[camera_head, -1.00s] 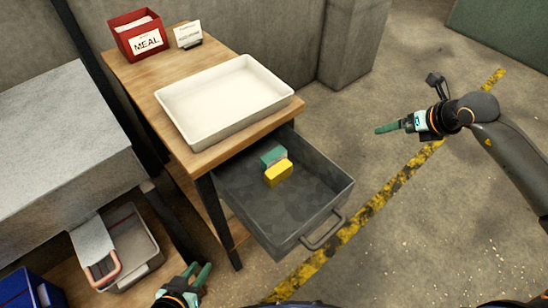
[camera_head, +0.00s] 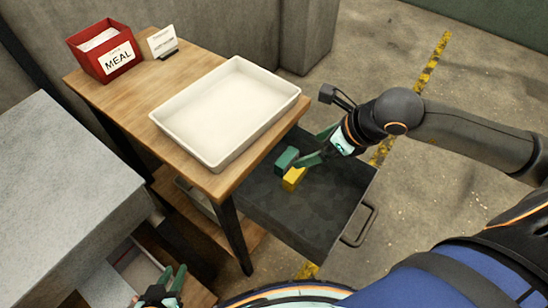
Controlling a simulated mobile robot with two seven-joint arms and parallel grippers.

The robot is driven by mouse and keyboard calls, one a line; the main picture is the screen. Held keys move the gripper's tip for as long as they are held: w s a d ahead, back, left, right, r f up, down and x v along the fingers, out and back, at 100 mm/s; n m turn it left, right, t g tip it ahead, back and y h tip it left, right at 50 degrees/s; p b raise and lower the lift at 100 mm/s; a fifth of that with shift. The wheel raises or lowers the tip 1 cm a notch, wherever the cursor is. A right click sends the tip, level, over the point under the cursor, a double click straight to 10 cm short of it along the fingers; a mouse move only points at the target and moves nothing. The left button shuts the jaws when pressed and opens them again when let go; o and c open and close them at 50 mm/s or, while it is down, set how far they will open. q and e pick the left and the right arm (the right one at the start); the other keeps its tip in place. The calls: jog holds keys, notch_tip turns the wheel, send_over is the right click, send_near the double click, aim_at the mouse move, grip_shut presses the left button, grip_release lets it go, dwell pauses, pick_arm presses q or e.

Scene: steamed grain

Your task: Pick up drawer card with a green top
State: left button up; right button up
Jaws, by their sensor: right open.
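The card with a green top (camera_head: 286,160) lies in the open grey drawer (camera_head: 300,222), near the drawer's back, close to the table edge. A yellow-topped card (camera_head: 293,179) lies just in front of it. My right gripper (camera_head: 311,147) is over the drawer, to the right of the green-topped card, with its fingers apart and nothing between them. One fingertip is close to the card; whether it touches cannot be told. My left gripper (camera_head: 174,276) is low at the bottom left, away from the drawer, its fingers apart and empty.
A white tray (camera_head: 165,120) stands on the wooden table above the drawer. A red box labelled MEAL (camera_head: 107,52) and a small sign (camera_head: 162,42) stand behind it. A grey bench (camera_head: 60,190) is at the left. The drawer's front is bare inside.

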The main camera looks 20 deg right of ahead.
aim_at(289, 159)
jog(key=x, duration=1.2)
jog(key=shift+w+f, duration=0.15)
jog(key=shift+f, duration=0.1)
jog(key=c, duration=1.1)
